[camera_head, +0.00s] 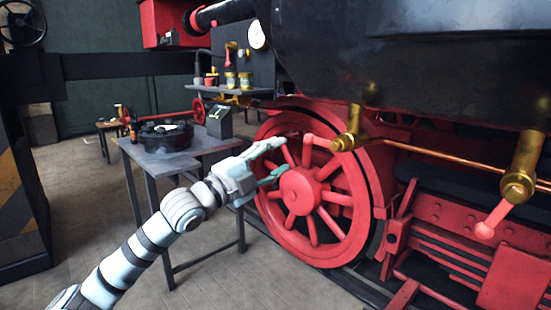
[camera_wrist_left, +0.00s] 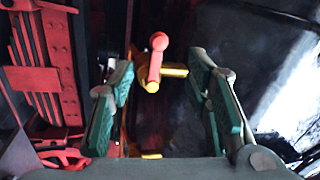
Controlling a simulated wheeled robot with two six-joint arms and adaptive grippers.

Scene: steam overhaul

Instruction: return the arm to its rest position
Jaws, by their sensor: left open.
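My left arm comes in from the lower left in the head view. Its left gripper (camera_head: 272,163) is open, with nothing between its fingers, in front of the upper left of the red wheel (camera_head: 347,194). In the left wrist view, the open green-padded fingers (camera_wrist_left: 165,100) stand wide apart. Beyond them is a brass valve with a red lever (camera_wrist_left: 156,62), apart from the fingers. In the head view one brass valve (camera_head: 353,128) with a red lever is to the right of the gripper. My right gripper is in neither view.
A grey table (camera_head: 150,168) with a dark round part (camera_head: 165,138) and a small dark box (camera_head: 219,122) stands behind my left arm. The black boiler (camera_head: 400,65) hangs above right. Another brass valve (camera_head: 522,170) is at the far right. Floor is open at lower left.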

